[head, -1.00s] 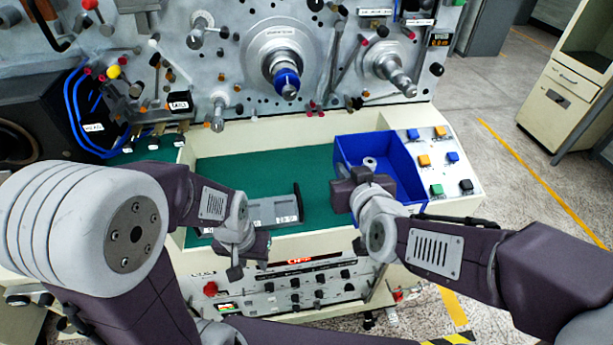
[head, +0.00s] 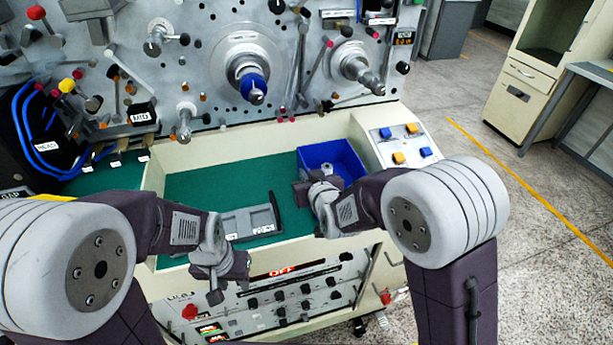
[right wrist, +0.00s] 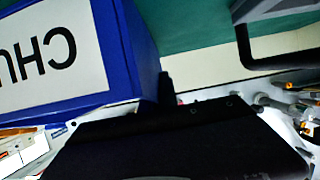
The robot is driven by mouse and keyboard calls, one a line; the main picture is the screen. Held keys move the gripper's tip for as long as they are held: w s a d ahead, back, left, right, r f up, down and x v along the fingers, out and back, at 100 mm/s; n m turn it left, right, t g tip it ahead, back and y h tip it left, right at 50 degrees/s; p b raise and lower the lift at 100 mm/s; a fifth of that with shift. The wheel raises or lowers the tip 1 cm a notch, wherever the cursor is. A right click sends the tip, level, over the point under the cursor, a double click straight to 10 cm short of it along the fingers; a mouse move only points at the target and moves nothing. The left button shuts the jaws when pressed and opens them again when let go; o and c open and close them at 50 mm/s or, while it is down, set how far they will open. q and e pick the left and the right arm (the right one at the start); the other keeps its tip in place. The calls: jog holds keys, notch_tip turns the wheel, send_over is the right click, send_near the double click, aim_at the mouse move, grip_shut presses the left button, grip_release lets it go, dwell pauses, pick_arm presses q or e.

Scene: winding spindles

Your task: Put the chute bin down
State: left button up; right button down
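The chute bin (head: 345,152) is an open blue box at the right end of the green-floored tray in the head view. A small pale ring-shaped part (head: 327,168) shows inside it. In the right wrist view the bin (right wrist: 128,50) fills the left side, its white label upside down. My right gripper (head: 303,192) is at the bin's left wall; one dark finger lies against the wall's outside, and the other is hidden. The bin appears low in the tray, but its underside is hidden. My left gripper (head: 218,282) hangs in front of the tray, apart from the bin; its finger gap is unclear.
A grey compartmented holder (head: 250,222) lies on the green floor (head: 225,185), left of the bin. The cream tray wall (head: 230,142) surrounds the floor. A button panel (head: 395,140) is at the right, and the spindle panel (head: 205,60) rises behind.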

jog(key=shift+f+b, duration=0.15)
jog(key=shift+b, duration=0.15)
jog(key=c, duration=1.6)
grip_release()
jog(key=shift+c, duration=0.2)
